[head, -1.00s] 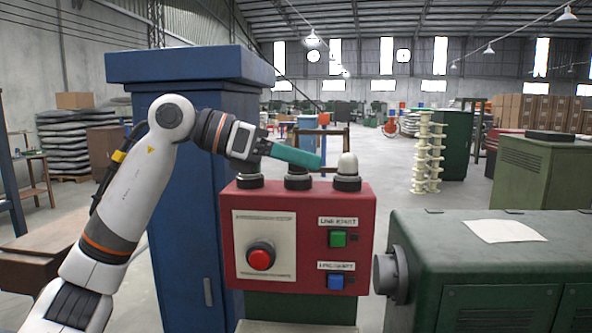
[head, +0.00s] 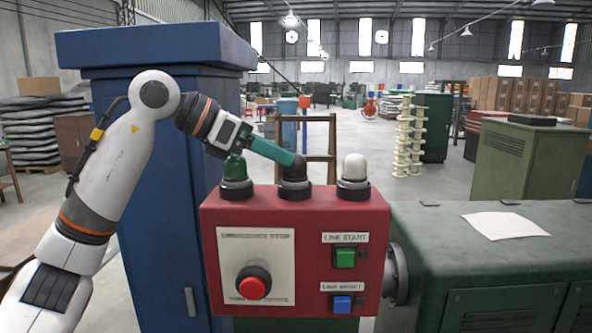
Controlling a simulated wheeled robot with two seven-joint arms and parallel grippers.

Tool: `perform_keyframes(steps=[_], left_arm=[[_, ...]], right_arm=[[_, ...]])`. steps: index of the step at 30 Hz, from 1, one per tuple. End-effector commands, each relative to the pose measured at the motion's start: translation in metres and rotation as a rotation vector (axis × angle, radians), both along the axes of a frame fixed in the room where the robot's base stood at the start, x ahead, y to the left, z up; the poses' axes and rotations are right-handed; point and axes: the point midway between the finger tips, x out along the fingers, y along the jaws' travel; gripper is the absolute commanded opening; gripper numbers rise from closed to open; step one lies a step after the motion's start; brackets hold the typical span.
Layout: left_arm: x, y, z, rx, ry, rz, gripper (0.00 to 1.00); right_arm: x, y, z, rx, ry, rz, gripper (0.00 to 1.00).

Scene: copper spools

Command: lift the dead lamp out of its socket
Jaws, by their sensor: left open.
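A red control box (head: 307,222) carries three lamps in dark sockets on its top. The left lamp is green (head: 234,167), partly behind my gripper. The right lamp is white (head: 354,167). The middle lamp (head: 294,171) is dark and unlit and looks like the dead one; it sits in its socket (head: 294,191). My left gripper (head: 287,158) slants down from the left with its teal fingers at the top of the dark lamp. It is open. The fingers overlap the lamp's top in the picture; I cannot tell whether they touch it. My right gripper is not in view.
The box front has a red stop button (head: 252,287), a green button (head: 344,257) and a blue button (head: 342,303). A tall blue cabinet (head: 160,200) stands behind my left arm. A green machine (head: 500,260) with a paper (head: 503,226) stands on the right.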

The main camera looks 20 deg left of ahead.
Motion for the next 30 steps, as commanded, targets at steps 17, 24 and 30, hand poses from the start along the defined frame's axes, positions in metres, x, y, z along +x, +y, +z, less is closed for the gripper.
perform_keyframes(steps=[17, 24, 30], left_arm=[[0.030, -0.038, -0.029, -0.001, -0.002, 0.000, 0.61], [0.030, -0.038, -0.030, -0.001, -0.002, 0.000, 0.49], [0.030, -0.038, -0.029, -0.001, -0.002, 0.001, 0.17]], right_arm=[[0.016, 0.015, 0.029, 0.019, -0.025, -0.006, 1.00], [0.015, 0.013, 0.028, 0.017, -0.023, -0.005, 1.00], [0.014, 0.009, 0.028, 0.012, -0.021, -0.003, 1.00]])
